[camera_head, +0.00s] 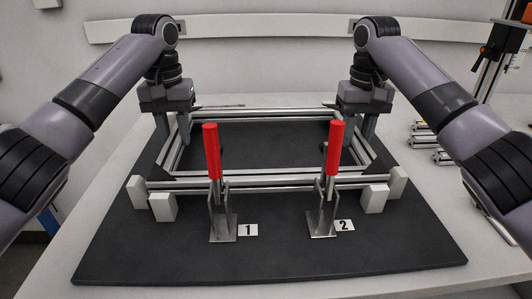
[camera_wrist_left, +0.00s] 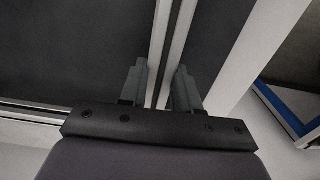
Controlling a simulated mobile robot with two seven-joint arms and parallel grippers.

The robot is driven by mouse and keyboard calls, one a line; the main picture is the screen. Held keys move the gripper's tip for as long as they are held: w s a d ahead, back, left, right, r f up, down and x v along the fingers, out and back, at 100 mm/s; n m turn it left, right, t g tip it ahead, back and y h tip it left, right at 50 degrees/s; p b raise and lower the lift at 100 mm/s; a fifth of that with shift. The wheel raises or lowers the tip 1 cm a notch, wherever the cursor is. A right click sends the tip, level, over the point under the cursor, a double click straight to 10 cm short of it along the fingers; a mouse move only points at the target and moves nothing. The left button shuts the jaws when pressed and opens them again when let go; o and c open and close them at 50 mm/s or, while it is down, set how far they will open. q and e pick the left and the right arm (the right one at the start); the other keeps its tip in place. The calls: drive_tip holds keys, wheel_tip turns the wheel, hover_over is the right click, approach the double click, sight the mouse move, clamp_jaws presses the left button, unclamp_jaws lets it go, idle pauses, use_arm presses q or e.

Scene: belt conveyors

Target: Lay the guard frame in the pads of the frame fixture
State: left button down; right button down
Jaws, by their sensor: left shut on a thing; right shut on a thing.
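The guard frame (camera_head: 270,186), a rectangle of silver profile bars, is level over the dark board of the frame fixture (camera_head: 270,262). Its front corners are by the white pads at left (camera_head: 163,207) and right (camera_head: 373,198); I cannot tell whether it rests on them. My left gripper (camera_head: 173,130) is shut on the frame's left side bar, towards the back. The left wrist view shows that bar (camera_wrist_left: 179,35) between the fingers (camera_wrist_left: 160,88). My right gripper (camera_head: 359,128) is shut on the right side bar, towards the back. Any back pads are hidden.
Two clamps with upright red handles stand at the front, the left (camera_head: 212,150) by label 1 (camera_head: 248,230) and the right (camera_head: 334,148) by label 2 (camera_head: 344,225). Metal parts (camera_head: 425,140) lie on the white table at right. The board's front is clear.

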use_arm(q)
drive_tip(key=c, duration=0.8)
unclamp_jaws()
use_arm(e)
drive_tip(key=c, duration=0.8)
unclamp_jaws()
use_arm(q)
wheel_tip(320, 180, up, 7)
drive_tip(key=shift+r, duration=0.15)
drive_tip(key=shift+s, duration=0.1)
use_arm(e)
drive_tip(key=shift+r, duration=3.75)
drive_tip(key=shift+s, duration=0.1)
